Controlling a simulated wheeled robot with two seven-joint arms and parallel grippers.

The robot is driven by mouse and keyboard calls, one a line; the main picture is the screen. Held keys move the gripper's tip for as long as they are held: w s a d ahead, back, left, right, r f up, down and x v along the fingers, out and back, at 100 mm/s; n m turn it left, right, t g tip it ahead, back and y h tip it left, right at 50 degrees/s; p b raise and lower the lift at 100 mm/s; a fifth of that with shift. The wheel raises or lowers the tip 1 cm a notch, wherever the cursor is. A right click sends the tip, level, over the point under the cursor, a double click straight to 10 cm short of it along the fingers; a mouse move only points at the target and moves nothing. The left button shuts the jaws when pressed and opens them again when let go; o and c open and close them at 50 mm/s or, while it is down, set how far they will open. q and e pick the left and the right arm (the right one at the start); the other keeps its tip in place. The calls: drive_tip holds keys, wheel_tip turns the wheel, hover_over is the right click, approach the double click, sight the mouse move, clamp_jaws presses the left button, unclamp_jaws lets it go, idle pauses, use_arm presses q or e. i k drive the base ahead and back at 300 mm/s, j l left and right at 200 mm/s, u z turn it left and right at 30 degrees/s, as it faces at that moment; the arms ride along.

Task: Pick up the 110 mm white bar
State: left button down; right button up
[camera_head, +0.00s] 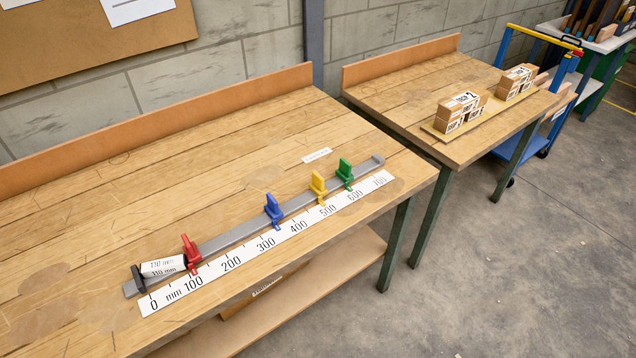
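The white bar (164,266), marked 110 mm, lies at the near left end of a grey rail (238,231) on the wooden workbench (90,215). It sits between a black end stop (138,279) and a red slider (191,254). It looks close to both; whether it touches them I cannot tell. A white scale (265,245) marked from 0 to 700 mm runs along the front of the rail. Neither of my grippers shows in the head view.
Blue (273,210), yellow (319,187) and green (345,172) sliders stand farther along the rail. A second table (400,85) at the back right holds small boxes (460,111) on a board. A blue trolley (558,105) stands beyond.

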sight(148, 269)
drive_tip(key=u, duration=1.1)
drive_tip(key=i+l+u, duration=0.2)
drive_tip(key=l+u, duration=0.15)
drive_tip(key=l, duration=0.5)
drive_tip(key=l+u, duration=0.35)
drive_tip(key=l, duration=0.5)
drive_tip(key=i, duration=0.05)
